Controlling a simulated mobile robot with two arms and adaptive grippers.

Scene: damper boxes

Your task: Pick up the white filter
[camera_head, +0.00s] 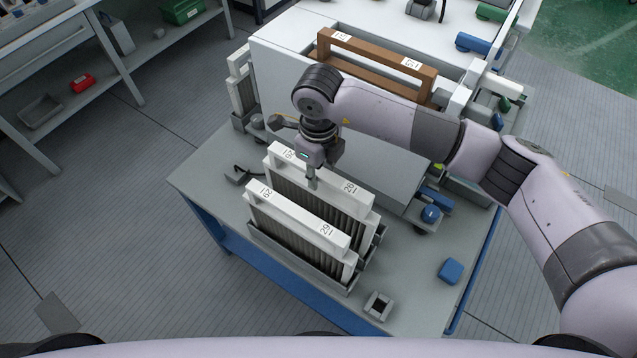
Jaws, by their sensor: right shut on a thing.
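Two white filters with pleated grey sides and numbered labels stand side by side in a grey rack (292,262) on the table. The front white filter (297,216) has nothing holding it. My right gripper (312,182) points down at the top bar of the rear white filter (335,186) and is shut on that bar near its middle. The fingertips are small and partly hidden against the bar. The rear filter's lower part is hidden behind the front one, so I cannot tell whether it is lifted. My left gripper is out of view.
The grey table (215,180) has a blue block (450,271) and a small square holder (378,305) at right. Behind my right arm, a white machine (285,58) holds a brown frame (375,62). Shelving (75,65) stands at left, with clear floor between.

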